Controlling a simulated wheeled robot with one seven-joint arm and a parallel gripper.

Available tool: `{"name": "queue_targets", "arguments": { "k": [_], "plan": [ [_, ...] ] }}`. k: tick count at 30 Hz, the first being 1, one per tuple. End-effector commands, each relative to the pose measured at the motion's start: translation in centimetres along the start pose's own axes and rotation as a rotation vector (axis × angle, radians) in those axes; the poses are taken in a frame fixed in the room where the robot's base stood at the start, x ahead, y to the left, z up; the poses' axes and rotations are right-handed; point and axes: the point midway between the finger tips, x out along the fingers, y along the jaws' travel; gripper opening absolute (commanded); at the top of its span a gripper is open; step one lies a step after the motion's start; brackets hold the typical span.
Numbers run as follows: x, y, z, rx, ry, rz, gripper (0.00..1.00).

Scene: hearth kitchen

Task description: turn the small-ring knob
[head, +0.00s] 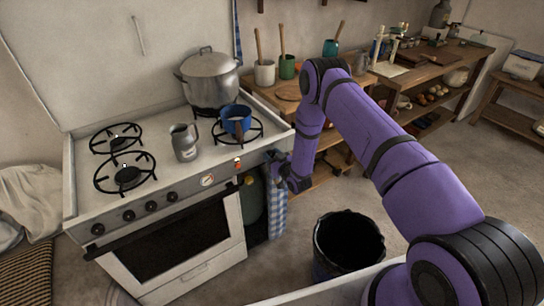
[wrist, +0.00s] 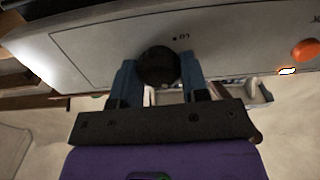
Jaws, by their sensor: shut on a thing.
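The stove (head: 160,190) has a front panel with several black knobs (head: 150,206) at its left. In the wrist view a round black knob (wrist: 158,66) sits between the two blue fingers of my gripper (wrist: 160,75), which are shut on its sides. Small dark marks show on the panel beside this knob. In the head view my gripper (head: 275,158) is at the right end of the panel, and the held knob is hard to make out. The small right burner ring (head: 240,131) carries a blue pot (head: 236,120).
A large lidded pot (head: 209,78) and a grey jug (head: 184,142) stand on the stove top. An orange button (head: 238,162) and a gauge (head: 207,181) are on the panel. A checked towel (head: 278,212) hangs below my gripper. A black bin (head: 347,243) stands on the floor.

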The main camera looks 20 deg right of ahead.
Motion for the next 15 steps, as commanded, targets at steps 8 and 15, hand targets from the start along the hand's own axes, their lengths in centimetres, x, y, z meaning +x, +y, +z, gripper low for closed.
{"name": "queue_targets", "arguments": {
  "k": [8,15],
  "plan": [
    [-0.03,-0.16,0.03,-0.264,0.000,-0.001,0.17],
    [-0.02,-0.28,0.08,-0.490,-0.001,-0.003,0.17]
  ]
}}
